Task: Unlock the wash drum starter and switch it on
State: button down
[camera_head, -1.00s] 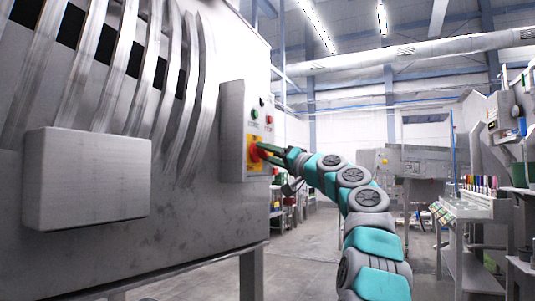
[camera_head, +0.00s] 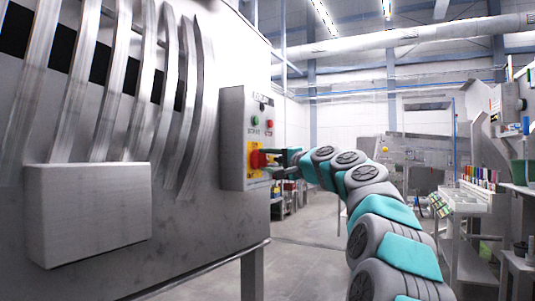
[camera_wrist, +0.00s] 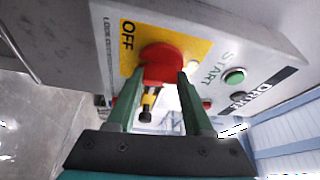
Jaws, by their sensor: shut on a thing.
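A grey control box (camera_head: 234,120) on the drum machine's side carries a yellow plate with a red rotary knob (camera_head: 257,160). In the wrist view the red knob (camera_wrist: 160,66) sits on the yellow plate (camera_wrist: 196,48), which reads OFF. My gripper (camera_head: 272,163) reaches the knob from the right. In the wrist view its two green fingers are shut on the red knob. A small yellow and black piece (camera_wrist: 148,108) shows between the fingers; I cannot tell what it is. The green START button (camera_wrist: 234,76) is beside the plate.
The steel drum machine (camera_head: 180,235) with curved ribs fills the left, with a plain box (camera_head: 88,212) on its front. Open floor (camera_head: 305,250) lies behind my arm. Benches and a rack (camera_head: 465,205) stand at the right.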

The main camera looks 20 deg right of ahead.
jog(key=shift+d+m+h, duration=0.1)
jog(key=shift+m+h, duration=0.2)
jog(key=shift+m, duration=0.5)
jog(key=shift+c, duration=1.5)
grip_release()
jog(key=shift+s, duration=0.1)
jog(key=b+v, duration=0.1)
jog(key=v, duration=0.6)
jog(key=shift+s+d, duration=0.15)
jog(key=shift+s, duration=0.1)
jog(key=shift+r, duration=0.1)
